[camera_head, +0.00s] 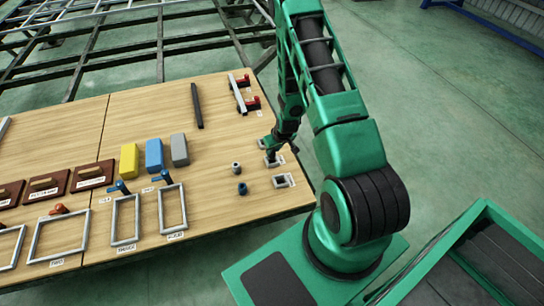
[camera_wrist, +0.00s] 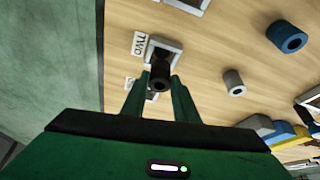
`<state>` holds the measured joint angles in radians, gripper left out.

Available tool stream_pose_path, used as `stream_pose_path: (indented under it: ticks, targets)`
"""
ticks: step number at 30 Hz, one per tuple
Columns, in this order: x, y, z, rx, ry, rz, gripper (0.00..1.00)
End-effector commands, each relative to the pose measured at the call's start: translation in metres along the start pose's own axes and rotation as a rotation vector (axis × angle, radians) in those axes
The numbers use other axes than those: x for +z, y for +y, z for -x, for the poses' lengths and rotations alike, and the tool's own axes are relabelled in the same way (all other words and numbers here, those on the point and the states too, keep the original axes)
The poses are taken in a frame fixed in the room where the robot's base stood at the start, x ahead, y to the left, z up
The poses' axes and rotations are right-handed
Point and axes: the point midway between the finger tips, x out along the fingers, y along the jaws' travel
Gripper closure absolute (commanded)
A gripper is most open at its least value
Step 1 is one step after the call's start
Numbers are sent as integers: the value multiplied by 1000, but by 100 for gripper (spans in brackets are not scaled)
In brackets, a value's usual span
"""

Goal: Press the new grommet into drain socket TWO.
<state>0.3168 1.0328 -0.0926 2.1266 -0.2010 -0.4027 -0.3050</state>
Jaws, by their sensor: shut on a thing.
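My gripper (camera_wrist: 160,84) is shut on a black grommet (camera_wrist: 161,74), a short dark tube held upright between the fingertips. The pale square socket labelled TWO (camera_wrist: 166,45) is just beyond it in the wrist view. The grommet overlaps the socket's near edge there; I cannot tell whether they touch. In the head view my gripper (camera_head: 271,147) is low over the right edge of the wooden table, at a socket (camera_head: 273,162) that it partly covers. The held grommet is too small to make out there.
Another socket (camera_head: 283,181) lies nearer the table's front corner. A third is partly hidden behind my fingers in the wrist view. A grey grommet (camera_head: 236,168) and a blue grommet (camera_head: 242,188) stand to the left. Coloured blocks (camera_head: 154,156) and metal frames (camera_head: 172,210) are farther left.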

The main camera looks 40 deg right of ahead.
Motion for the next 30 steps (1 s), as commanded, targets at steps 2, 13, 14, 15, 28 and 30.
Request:
stream_pose_path:
  ticks: [2, 13, 14, 15, 28, 30]
  targets:
    - [3, 0, -6, 0, -1, 0, 99]
    - [14, 0, -36, 0, 2, 1, 100]
    - [14, 0, -36, 0, 2, 1, 100]
    - [14, 0, -36, 0, 2, 1, 100]
    - [14, 0, -34, 0, 1, 1, 54]
    - [14, 0, -32, 0, 2, 0, 54]
